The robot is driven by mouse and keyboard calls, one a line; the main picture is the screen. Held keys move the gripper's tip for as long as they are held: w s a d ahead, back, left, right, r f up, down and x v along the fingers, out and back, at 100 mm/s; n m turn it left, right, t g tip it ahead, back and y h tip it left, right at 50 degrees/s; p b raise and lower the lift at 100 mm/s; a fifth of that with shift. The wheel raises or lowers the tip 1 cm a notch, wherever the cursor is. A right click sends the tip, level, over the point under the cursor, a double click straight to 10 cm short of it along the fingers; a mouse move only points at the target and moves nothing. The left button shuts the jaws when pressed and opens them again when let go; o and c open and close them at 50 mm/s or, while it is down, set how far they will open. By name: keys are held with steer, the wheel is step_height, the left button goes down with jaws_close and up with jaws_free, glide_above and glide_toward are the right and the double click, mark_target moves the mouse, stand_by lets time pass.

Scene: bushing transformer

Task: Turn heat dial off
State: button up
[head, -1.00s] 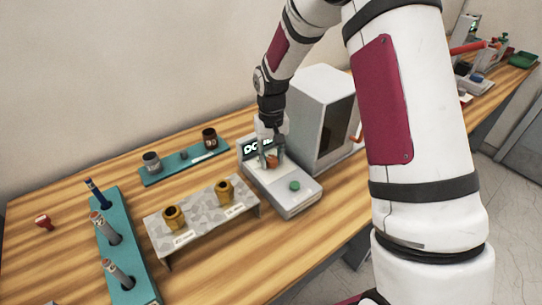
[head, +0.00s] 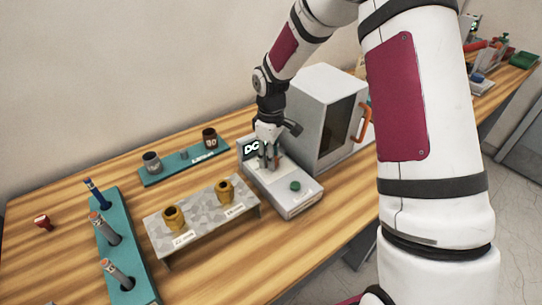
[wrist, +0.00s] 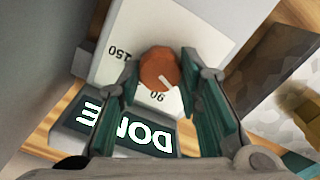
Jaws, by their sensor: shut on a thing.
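The heat dial (wrist: 158,70) is an orange-brown knob on the pale top of a heater unit (head: 304,201). Its white pointer mark faces the lower right in the wrist view, near the printed 90; a 150 is printed to the left. My gripper (wrist: 160,73) is shut on the dial, with one green-padded finger on each side. In the head view my gripper (head: 269,160) is over the back part of the unit and hides the dial. The unit's display (wrist: 140,138) reads "DONE", partly covered by a finger.
A green button (head: 295,185) is at the unit's front. A grey box with a dark window (head: 338,130) and orange handle (head: 366,122) stands close on the right. A speckled stand (head: 203,218) with two brass parts is on the left. Teal racks (head: 130,262) stand farther left.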

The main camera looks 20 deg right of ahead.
steer(key=shift+n, duration=0.6)
steer(key=o, duration=1.2)
step_height(320, 180, up, 12)
